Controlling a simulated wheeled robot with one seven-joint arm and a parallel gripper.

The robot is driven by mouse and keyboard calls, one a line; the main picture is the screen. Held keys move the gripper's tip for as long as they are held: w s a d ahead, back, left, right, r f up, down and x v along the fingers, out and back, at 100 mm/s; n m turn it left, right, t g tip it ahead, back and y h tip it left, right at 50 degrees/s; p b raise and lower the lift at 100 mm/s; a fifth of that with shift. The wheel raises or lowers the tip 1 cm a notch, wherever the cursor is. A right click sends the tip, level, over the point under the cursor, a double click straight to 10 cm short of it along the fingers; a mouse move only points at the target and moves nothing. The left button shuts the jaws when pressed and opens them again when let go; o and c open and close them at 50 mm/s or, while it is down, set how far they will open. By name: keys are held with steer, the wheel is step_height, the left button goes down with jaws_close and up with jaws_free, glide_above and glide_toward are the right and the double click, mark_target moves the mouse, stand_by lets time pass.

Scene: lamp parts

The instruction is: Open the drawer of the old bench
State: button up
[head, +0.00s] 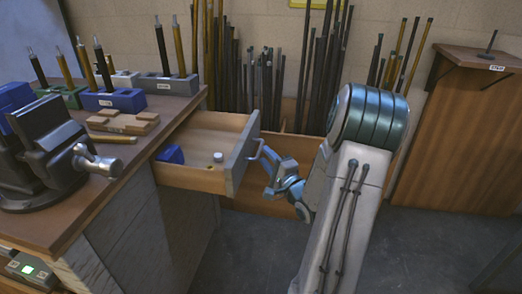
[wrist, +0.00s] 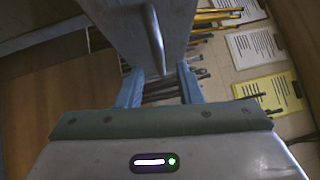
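The old bench (head: 90,200) stands at the left with a brown top and grey side. Its drawer (head: 237,160) is pulled well out to the right. A blue block (head: 171,154) and a small white round piece (head: 218,157) lie inside. The drawer's metal handle (head: 256,148) is on its front; the handle also shows in the wrist view (wrist: 154,40). My gripper (head: 266,160) is right at the handle. In the wrist view my gripper (wrist: 160,70) has its fingers apart, with the handle's near end between or just beyond the tips. Contact cannot be told.
A dark vise (head: 50,150) and blocks holding rods (head: 115,100) sit on the bench top. Many long rods (head: 265,90) stand against the back wall in a low wooden bin. A wooden stand (head: 465,130) is at the right. The floor before the drawer is clear.

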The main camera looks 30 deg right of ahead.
steer(key=s+f+p, duration=0.1)
steer(key=s, duration=0.8)
steer(key=shift+s, duration=0.2)
steer(key=w+a+r+n+g+h+p, duration=0.1)
steer(key=w+a+r+n+g+p, duration=0.1)
steer(key=a+r+n+g+p, duration=0.45)
steer(key=w+a+r+n+g+h+p, duration=0.2)
steer(key=r+n+g+p, duration=0.15)
steer(key=r+p, duration=0.7)
steer(key=s+a+r+n+g+y+p, duration=0.3)
steer(key=s+a+r+n+g+p, duration=0.3)
steer(key=s+a+r, duration=1)
steer(key=n+p, duration=0.3)
steer(key=p, duration=0.2)
steer(key=shift+s+a+r+g, duration=0.15)
steer(key=shift+s+r+g, duration=0.15)
steer(key=shift+r, duration=0.1)
